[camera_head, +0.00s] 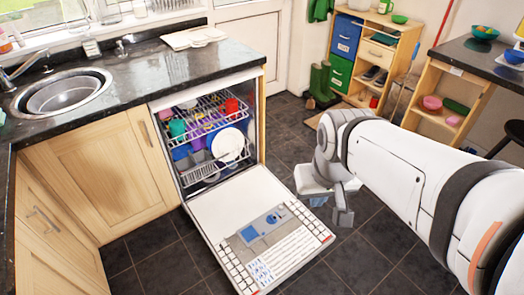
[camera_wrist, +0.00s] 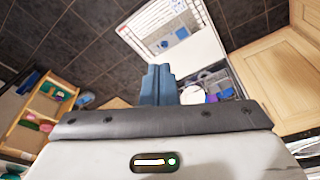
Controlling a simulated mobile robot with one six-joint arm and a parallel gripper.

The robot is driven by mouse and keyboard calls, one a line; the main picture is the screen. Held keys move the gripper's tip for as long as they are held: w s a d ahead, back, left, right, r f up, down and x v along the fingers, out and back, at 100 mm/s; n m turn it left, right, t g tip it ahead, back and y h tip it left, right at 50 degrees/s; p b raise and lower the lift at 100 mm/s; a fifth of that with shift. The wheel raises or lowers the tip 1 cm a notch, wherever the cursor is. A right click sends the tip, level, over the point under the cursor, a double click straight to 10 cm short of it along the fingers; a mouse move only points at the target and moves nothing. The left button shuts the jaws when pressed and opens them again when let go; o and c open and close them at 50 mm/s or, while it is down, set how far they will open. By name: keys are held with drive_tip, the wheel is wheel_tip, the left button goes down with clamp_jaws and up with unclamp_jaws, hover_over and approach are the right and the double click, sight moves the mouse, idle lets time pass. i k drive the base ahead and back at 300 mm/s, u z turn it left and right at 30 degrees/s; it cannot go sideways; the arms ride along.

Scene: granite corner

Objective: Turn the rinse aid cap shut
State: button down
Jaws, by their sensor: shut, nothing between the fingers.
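The dishwasher door (camera_head: 215,205) hangs open and lies low in front of the machine. On its inner face is a dispenser panel with a blue round rinse aid cap (camera_head: 273,218) and a lighter blue square flap (camera_head: 249,234) to its left. The wrist view also shows the door (camera_wrist: 190,55) with the blue cap (camera_wrist: 182,33) small on it; its turned angle is too small to tell. My gripper (camera_wrist: 158,70) has blue fingers, shut and empty. In the head view my gripper (camera_head: 318,201) is to the right of the door, apart from the cap.
Racks of dishes (camera_head: 205,125) fill the dishwasher. A dark counter with a sink (camera_head: 62,92) runs along the left, above wooden cabinets (camera_head: 100,170). A wooden shelf (camera_head: 375,55) and green boots (camera_head: 320,80) stand at the back. Dark tiled floor (camera_head: 165,260) around the door is clear.

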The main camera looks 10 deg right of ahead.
sight(270, 218)
drive_tip(key=u, duration=2.8)
drive_tip(key=k, duration=1.25)
drive_tip(key=z, duration=1.7)
drive_tip(key=i, duration=1)
drive_tip(key=z, duration=0.05)
